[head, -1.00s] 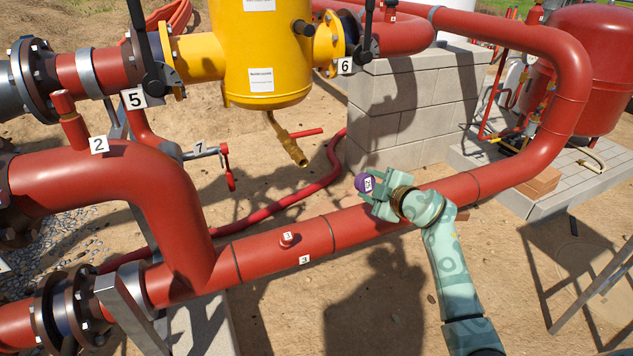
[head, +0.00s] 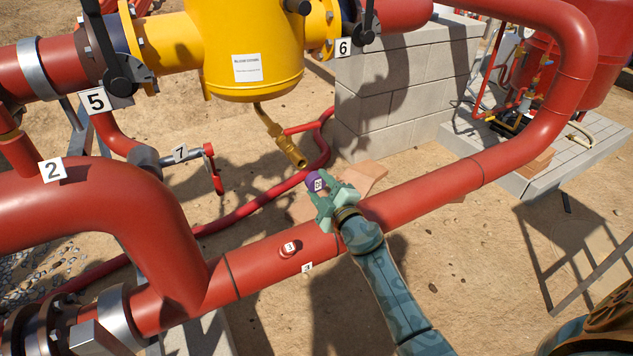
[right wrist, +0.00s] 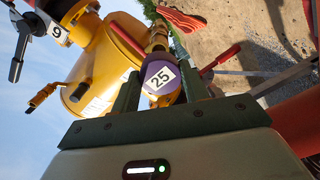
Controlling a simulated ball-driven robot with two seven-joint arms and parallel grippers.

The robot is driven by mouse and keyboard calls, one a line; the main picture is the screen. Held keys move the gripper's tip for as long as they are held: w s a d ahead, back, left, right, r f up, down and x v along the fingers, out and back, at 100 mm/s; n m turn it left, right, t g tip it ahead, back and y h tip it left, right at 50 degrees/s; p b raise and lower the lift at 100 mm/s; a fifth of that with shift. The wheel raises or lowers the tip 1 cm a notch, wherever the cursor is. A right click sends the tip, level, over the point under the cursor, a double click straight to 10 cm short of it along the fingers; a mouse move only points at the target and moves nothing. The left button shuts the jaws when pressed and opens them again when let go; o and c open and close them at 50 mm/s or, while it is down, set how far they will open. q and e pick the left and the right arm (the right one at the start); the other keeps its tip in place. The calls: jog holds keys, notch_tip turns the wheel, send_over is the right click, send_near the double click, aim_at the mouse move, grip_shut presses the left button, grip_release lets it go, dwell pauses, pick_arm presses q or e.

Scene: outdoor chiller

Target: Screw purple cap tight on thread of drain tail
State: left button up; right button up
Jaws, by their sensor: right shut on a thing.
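The purple cap (head: 316,183) carries a white label and is held between the fingers of my right gripper (head: 326,194). A gap shows between cap and tail in the head view. The thread itself is too small to make out. My left gripper is not in view.
A large red pipe (head: 420,207) runs under my right forearm. The yellow vessel (head: 250,60) stands above the tail. A concrete block wall (head: 400,95) stands behind to the right. A red lever valve tagged 7 (head: 181,155) is at the left.

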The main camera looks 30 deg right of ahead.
aim_at(318, 183)
jog(key=shift+r, duration=0.1)
jog(key=shift+s, duration=0.2)
jog(key=w+b, duration=0.1)
jog(key=w, duration=0.4)
jog(key=shift+d, duration=0.2)
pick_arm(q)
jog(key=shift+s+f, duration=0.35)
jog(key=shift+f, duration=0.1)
pick_arm(e)
jog(key=shift+w, duration=0.4)
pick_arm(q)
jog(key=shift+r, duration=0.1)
pick_arm(e)
jog(key=shift+w, duration=0.2)
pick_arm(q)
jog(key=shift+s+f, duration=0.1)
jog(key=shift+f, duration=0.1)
pick_arm(e)
jog(key=shift+w, duration=0.4)
jog(key=shift+w, duration=0.15)
